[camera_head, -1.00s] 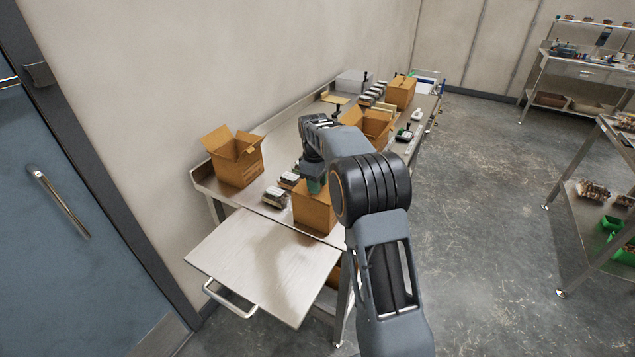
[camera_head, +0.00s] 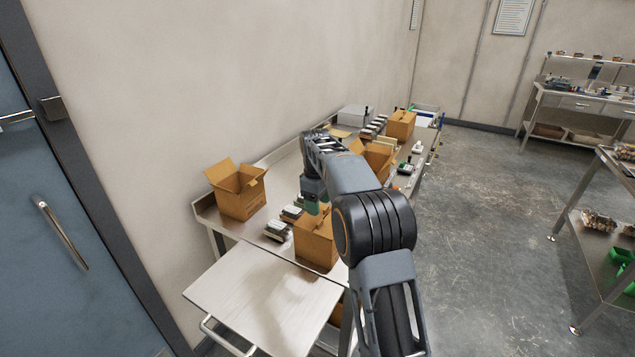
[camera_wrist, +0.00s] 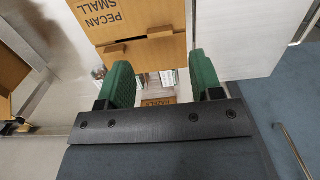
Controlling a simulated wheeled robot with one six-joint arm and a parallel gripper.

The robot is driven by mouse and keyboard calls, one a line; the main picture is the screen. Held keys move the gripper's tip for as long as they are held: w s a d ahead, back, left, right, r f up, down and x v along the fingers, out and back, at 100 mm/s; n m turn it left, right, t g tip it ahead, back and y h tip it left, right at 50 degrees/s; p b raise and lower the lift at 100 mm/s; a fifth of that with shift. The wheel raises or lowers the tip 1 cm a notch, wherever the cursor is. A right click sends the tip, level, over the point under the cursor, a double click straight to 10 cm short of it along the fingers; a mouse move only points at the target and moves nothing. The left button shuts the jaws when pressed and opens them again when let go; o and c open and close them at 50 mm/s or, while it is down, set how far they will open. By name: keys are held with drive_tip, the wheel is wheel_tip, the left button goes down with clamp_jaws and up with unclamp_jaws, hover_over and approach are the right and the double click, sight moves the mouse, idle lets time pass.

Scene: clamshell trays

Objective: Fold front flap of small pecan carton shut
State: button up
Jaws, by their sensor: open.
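The small pecan carton (camera_head: 315,247) is a brown cardboard box at the near end of the steel table. Its top is at least partly open, with a flap standing near my gripper. In the wrist view, a cardboard face marked "PECAN SMALL" (camera_wrist: 110,18) shows upside down at the top, with a plain cardboard panel below it. My gripper (camera_wrist: 160,82) has green fingers spread apart with nothing held between them. In the head view my gripper (camera_head: 312,207) is at the carton's top, on its far left side. My arm hides part of the carton; contact cannot be told.
Another open carton (camera_head: 240,198) stands at the table's left, and a third open carton (camera_head: 378,157) lies beyond my arm. Clamshell trays (camera_head: 277,231) sit beside the pecan carton. A pale side shelf (camera_head: 262,295) in front is clear. A wall is at the left.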

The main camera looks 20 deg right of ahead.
wheel_tip(320, 180, up, 8)
drive_tip(key=p, duration=0.1)
drive_tip(key=shift+w+a, duration=0.15)
drive_tip(key=shift+r, duration=0.1)
idle(0.4)
wheel_tip(320, 180, down, 6)
drive_tip(key=s+m, duration=0.2)
drive_tip(key=m, duration=0.3)
drive_tip(key=s+a+m+t, duration=0.1)
drive_tip(key=s+a+t, duration=0.1)
drive_tip(key=s, duration=1.1)
drive_tip(key=s+a+f+m+t, duration=0.1)
drive_tip(key=s+a+m+t, duration=0.1)
drive_tip(key=s, duration=1.2)
drive_tip(key=shift+a+f, duration=0.2)
drive_tip(key=shift+a, duration=0.2)
